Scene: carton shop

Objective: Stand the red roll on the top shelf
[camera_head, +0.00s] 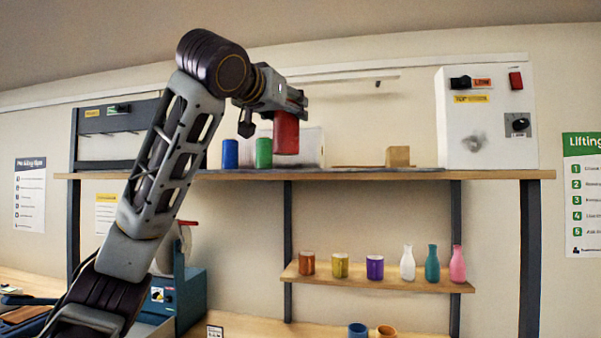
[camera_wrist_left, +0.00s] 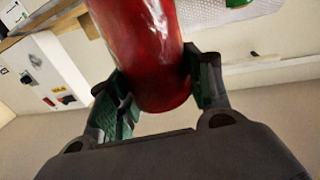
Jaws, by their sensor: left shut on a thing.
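The red roll (camera_head: 286,136) is upright in my left gripper (camera_head: 290,108), at the level of the top shelf (camera_head: 370,174). In the left wrist view the red roll (camera_wrist_left: 145,50) sits between the two green-padded fingers of the left gripper (camera_wrist_left: 160,92). In the head view its lower end shows a little above the shelf's front edge; I cannot tell whether it touches the board. A blue roll (camera_head: 230,154) and a green roll (camera_head: 264,153) stand on the top shelf to its left. My right gripper is not in view.
A small cardboard box (camera_head: 398,156) and a white control box (camera_head: 488,117) are on the right of the top shelf. A lower shelf (camera_head: 375,279) holds several coloured jars and bottles. A pale panel (camera_head: 308,146) stands behind the red roll.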

